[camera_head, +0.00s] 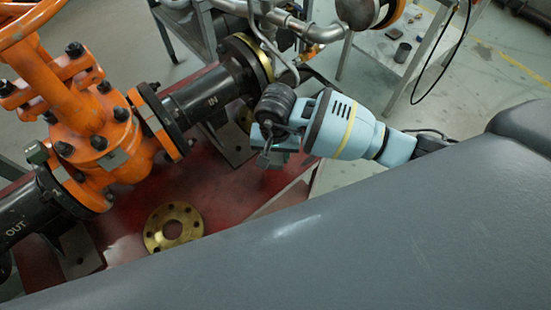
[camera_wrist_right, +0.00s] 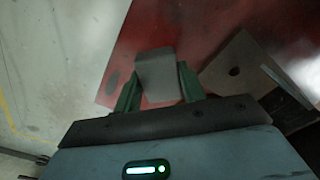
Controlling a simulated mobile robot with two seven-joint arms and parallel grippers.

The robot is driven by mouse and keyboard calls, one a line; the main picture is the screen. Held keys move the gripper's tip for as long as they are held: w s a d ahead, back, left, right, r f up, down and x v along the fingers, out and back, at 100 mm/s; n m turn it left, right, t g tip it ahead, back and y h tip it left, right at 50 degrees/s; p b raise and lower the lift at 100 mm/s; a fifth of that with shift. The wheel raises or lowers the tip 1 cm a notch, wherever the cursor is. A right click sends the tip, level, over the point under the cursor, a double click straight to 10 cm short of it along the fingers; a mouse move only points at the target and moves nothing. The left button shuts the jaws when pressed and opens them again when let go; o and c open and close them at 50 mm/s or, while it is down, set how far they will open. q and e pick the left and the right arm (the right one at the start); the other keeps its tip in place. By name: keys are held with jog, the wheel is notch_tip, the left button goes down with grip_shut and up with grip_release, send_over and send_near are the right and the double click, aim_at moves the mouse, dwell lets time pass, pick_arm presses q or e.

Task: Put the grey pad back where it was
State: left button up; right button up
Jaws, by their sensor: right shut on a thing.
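The grey pad (camera_wrist_right: 156,76) is a small grey block between the green fingers of my right gripper (camera_wrist_right: 160,88) in the right wrist view. The gripper is shut on it, and the pad is over or near the edge of a red surface (camera_wrist_right: 200,30). How high it is above that surface I cannot tell. In the head view my light blue right gripper (camera_head: 268,148) is right of the black pipe marked IN, and the pad is hard to make out there. My left gripper is not in view.
An orange gate valve (camera_head: 95,130) with black pipes stands at left. A brass flange ring (camera_head: 173,227) lies on the red base (camera_head: 215,190). A metal table (camera_head: 385,50) stands behind.

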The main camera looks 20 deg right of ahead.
aim_at(275, 156)
jog(key=shift+s+a+f, duration=0.1)
jog(key=shift+s+f, duration=0.05)
jog(key=shift+f, duration=1.2)
jog(key=shift+f, duration=0.15)
jog(key=o, duration=0.9)
jog(key=shift+o, duration=0.2)
notch_tip(275, 156, up, 12)
jog(key=shift+r+p, duration=0.15)
jog(key=shift+p, duration=0.25)
